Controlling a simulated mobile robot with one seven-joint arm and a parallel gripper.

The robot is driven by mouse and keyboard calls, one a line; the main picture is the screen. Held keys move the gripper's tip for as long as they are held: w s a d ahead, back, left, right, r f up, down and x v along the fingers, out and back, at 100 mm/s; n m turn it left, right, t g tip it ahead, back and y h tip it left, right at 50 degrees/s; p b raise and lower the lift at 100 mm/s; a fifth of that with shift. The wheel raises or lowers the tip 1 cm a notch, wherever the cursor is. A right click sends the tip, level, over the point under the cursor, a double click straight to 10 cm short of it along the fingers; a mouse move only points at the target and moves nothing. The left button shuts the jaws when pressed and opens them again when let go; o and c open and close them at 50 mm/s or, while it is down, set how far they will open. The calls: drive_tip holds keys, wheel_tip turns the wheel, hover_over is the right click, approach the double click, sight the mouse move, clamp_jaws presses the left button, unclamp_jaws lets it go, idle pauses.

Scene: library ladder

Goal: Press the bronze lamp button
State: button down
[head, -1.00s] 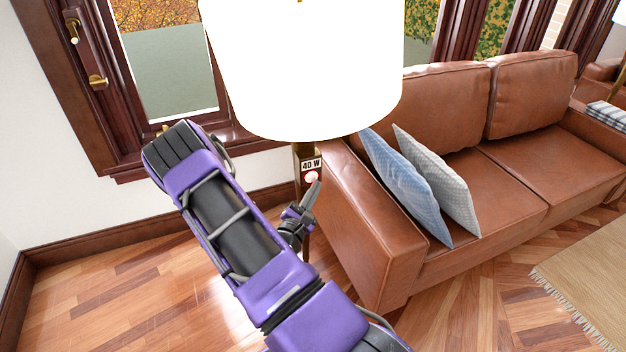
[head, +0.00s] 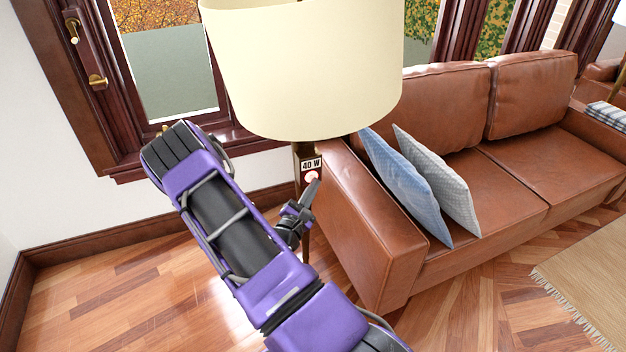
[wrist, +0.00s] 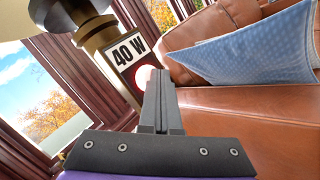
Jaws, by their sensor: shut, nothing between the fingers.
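The floor lamp has a wide cream shade (head: 300,70) that looks unlit, above a bronze post (wrist: 98,38). A plate marked "40 W" (head: 311,164) is on the post, with a round pale button ringed in red (head: 312,177) just below it. In the wrist view the button (wrist: 143,74) shows partly behind my fingertips. My gripper (head: 317,182) is shut and empty, its tips right at the button. It also shows in the wrist view (wrist: 160,76). I cannot tell whether the tips touch the button.
A brown leather sofa (head: 480,190) stands close at the right, its arm beside the lamp post. Blue and grey cushions (head: 405,185) lean on it. A window with a dark wood frame (head: 165,70) is behind. Bare wood floor (head: 110,290) lies at the left.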

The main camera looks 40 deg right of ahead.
drive_tip(key=shift+s, duration=0.1)
drive_tip(key=shift+s+a, duration=0.15)
drive_tip(key=shift+s, duration=0.3)
drive_tip(key=shift+s+a+p, duration=0.15)
drive_tip(key=shift+s+a, duration=0.1)
drive_tip(key=shift+s, duration=0.7)
drive_tip(key=shift+s+a+p, duration=0.2)
drive_tip(key=shift+s, duration=0.8)
drive_tip(key=shift+s+a+p, duration=0.15)
drive_tip(key=shift+s+a, duration=0.1)
drive_tip(key=shift+s, duration=0.7)
